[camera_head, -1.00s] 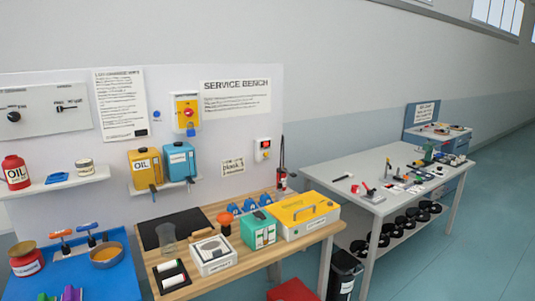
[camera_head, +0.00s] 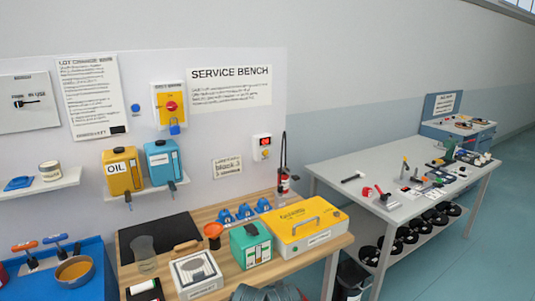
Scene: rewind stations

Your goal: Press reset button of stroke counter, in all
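I cannot pick out a stroke counter or its reset button by any readable label. On the wooden bench (camera_head: 218,279) stand a white box with a dark-framed top (camera_head: 197,273), a green box with pale panels (camera_head: 251,245) and a yellow case with a handle (camera_head: 305,228). Neither gripper shows. A dark grey rounded shape (camera_head: 268,292) cuts in at the bottom edge; I cannot tell which part it is.
A glass beaker (camera_head: 145,252), an orange funnel (camera_head: 212,234) and several blue parts (camera_head: 244,211) crowd the wooden bench. Yellow (camera_head: 122,172) and blue (camera_head: 163,161) canisters sit on a wall shelf. A grey table (camera_head: 335,171) with small tools stands right. Blue-green floor (camera_head: 495,235) is open at right.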

